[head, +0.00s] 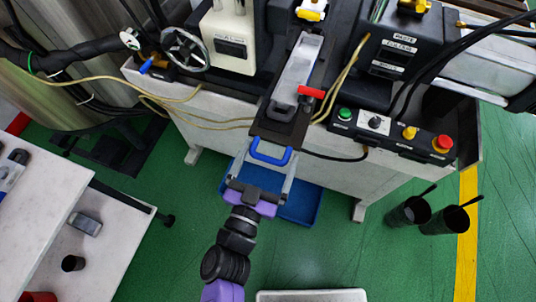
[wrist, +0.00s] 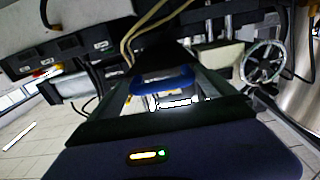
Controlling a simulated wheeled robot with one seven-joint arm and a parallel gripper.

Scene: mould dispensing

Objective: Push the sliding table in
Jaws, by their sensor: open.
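The sliding table (head: 262,127) is a dark narrow plate with a blue handle (head: 271,155) at its near end. It sticks out past the front of the white bench. A long silver mould piece (head: 298,66) lies along it. My gripper (head: 265,170) is open at the handle, its grey fingers spread to either side. In the wrist view the blue handle (wrist: 163,82) shows between the fingers of my gripper (wrist: 165,90). I cannot tell whether the fingers touch it.
A button panel (head: 390,132) and a red lever (head: 311,92) are right of the table. A handwheel (head: 186,49) is at left. A blue tray (head: 299,206) lies on the floor below. Two dark cups (head: 408,211) stand at right. A side table (head: 37,215) is at left.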

